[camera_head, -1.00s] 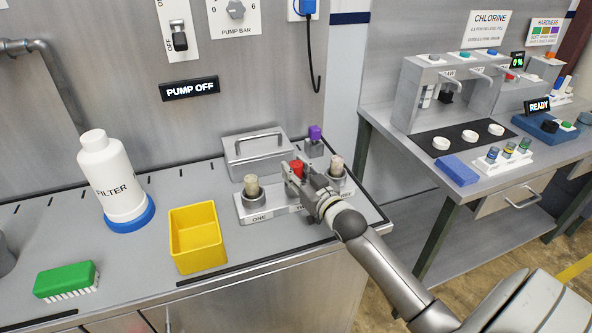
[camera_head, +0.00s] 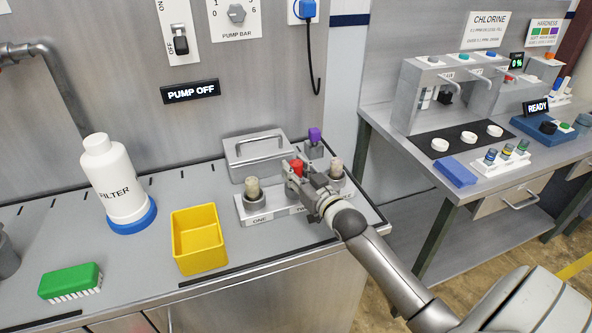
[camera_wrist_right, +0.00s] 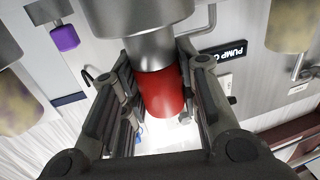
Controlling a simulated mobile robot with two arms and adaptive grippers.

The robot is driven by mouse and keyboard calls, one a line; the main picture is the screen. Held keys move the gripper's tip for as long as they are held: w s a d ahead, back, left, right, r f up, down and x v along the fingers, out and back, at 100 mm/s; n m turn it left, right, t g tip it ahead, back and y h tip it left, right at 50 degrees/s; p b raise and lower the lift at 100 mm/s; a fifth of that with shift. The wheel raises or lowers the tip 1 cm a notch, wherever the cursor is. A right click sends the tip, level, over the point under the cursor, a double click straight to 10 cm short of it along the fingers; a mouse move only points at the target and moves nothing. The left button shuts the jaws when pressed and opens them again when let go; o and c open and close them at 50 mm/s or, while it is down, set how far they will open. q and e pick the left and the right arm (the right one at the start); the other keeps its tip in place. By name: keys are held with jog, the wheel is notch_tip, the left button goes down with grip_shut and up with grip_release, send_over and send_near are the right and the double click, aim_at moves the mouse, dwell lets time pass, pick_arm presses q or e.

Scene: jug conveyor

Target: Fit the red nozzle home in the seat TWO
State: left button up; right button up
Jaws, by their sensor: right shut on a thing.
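My right gripper (camera_head: 296,174) is shut on the red nozzle (camera_head: 297,166), above the middle of the seat block (camera_head: 262,217). In the right wrist view the red nozzle (camera_wrist_right: 164,95) stands between the two fingers, and one end meets a grey metal collar (camera_wrist_right: 145,45). How deep it sits in the collar cannot be told. Seat TWO is mostly hidden behind the gripper in the head view; part of its label (camera_head: 301,209) shows. Seat ONE (camera_head: 254,204) and the seat at the right end each hold a pale nozzle. My left gripper is not in view.
Pale nozzles (camera_head: 252,187) (camera_head: 336,166) stand close on both sides of the gripper. A grey case (camera_head: 258,158) and a purple-topped piece (camera_head: 314,136) are just behind. A yellow bin (camera_head: 198,240), a white filter bottle (camera_head: 115,180) and a green brush (camera_head: 70,281) stand left.

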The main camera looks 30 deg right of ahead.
jog(key=shift+r+p, duration=0.2)
jog(key=shift+p, duration=0.45)
dwell(1.7)
jog(key=shift+f+b, duration=0.75)
jog(key=shift+f, duration=0.35)
jog(key=o, duration=1.1)
jog(key=shift+f, duration=0.1)
jog(key=shift+o, duration=0.3)
jog(key=shift+s+f, duration=0.1)
jog(key=shift+s+f, duration=0.1)
jog(key=s, duration=1)
jog(key=shift+a, duration=0.15)
jog(key=shift+s+r, duration=0.35)
jog(key=shift+s, duration=0.5)
